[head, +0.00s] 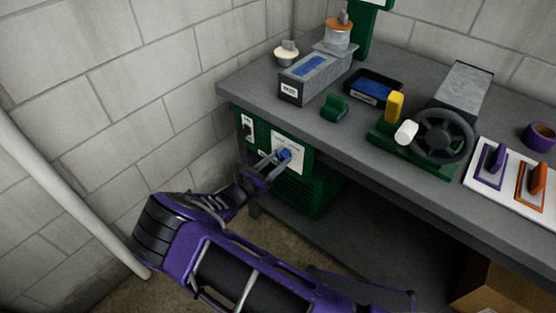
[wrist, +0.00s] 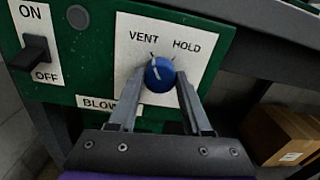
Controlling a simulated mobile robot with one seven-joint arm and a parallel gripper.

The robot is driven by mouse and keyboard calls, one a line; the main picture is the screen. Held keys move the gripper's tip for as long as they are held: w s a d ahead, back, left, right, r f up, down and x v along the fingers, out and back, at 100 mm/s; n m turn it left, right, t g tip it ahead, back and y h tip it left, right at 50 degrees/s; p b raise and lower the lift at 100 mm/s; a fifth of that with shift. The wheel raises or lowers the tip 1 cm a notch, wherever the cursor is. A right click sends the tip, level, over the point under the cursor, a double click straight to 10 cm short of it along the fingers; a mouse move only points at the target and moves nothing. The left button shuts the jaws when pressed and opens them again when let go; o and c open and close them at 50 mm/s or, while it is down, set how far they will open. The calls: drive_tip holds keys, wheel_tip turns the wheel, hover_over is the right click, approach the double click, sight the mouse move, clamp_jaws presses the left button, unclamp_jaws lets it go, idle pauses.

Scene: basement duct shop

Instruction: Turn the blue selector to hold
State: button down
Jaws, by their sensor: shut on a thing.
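The blue selector (wrist: 160,75) is a round knob on a white plate (wrist: 205,50) marked VENT at upper left and HOLD at upper right. A pale mark on the knob points up and slightly left, toward VENT. My gripper (wrist: 163,80) is shut on the knob, one finger on each side. In the head view the selector (head: 285,154) shows small on the green panel under the bench, with my gripper (head: 278,159) reaching it from the lower left.
A BLOWER label (wrist: 95,103) is partly covered by a finger. The grey bench top (head: 390,165) overhangs the panel. A cardboard box (head: 495,290) stands at lower right.

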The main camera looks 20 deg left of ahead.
drive_tip(key=shift+f, duration=0.25)
drive_tip(key=shift+m+b, duration=0.4)
drive_tip(key=shift+m, duration=0.8)
drive_tip(key=m+b, duration=0.1)
drive_tip(key=m, duration=0.3)
drive_tip(key=shift+m, duration=0.3)
drive_tip(key=m+b, duration=0.1)
drive_tip(key=m, duration=0.3)
drive_tip(key=shift+r+m+b, duration=0.1)
drive_tip(key=shift+m+b, duration=0.35)
drive_tip(key=shift+m, duration=0.85)
drive_tip(key=shift+w+a, duration=0.1)
drive_tip(key=shift+c, duration=1.7)
unclamp_jaws()
drive_tip(key=shift+r, duration=0.1)
